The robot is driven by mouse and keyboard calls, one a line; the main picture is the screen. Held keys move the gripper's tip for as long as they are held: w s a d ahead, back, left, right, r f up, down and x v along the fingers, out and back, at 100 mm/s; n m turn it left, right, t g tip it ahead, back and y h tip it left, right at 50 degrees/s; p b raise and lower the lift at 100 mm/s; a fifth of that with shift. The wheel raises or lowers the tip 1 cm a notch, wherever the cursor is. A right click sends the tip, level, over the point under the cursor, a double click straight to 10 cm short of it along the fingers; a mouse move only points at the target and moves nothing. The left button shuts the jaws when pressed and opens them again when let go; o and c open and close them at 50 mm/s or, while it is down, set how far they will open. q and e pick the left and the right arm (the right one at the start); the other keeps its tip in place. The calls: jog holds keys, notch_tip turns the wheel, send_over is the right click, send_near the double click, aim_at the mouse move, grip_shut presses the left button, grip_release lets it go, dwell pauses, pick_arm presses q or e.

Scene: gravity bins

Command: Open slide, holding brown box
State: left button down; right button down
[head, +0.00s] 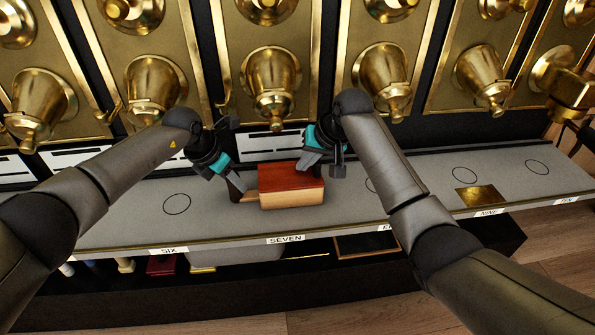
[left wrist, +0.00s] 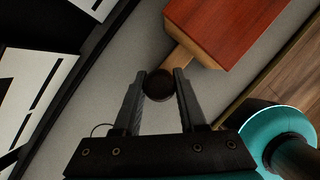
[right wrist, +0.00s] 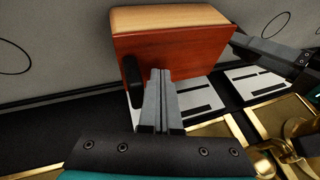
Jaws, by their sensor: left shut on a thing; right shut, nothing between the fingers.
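The brown box (head: 291,188), red-brown with a pale wooden front, sits on the grey shelf by the SEVEN label. A pale wooden slide (left wrist: 180,54) sticks out of its left side and ends in a dark round knob (left wrist: 158,86). My left gripper (head: 238,188) is shut on this knob, left of the box. My right gripper (head: 309,164) is shut and empty at the back of the box. In the right wrist view its fingertips (right wrist: 160,75) are at the red-brown face; contact is hard to tell. A dark upright piece (right wrist: 132,81) shows beside them.
The grey shelf (head: 225,221) is clear to the left of the box. A brass plate (head: 480,196) lies further right. Brass dispensers (head: 272,85) hang close above and behind. Several items sit on a lower dark shelf (head: 230,286).

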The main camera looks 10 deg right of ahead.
pick_arm(q)
jog(key=shift+s+f, duration=0.15)
jog(key=shift+f, duration=0.05)
pick_arm(e)
jog(key=d, duration=0.9)
dwell(1.0)
jog(key=shift+a, duration=0.15)
notch_tip(320, 180, up, 7)
jog(key=a, duration=0.1)
dwell(1.1)
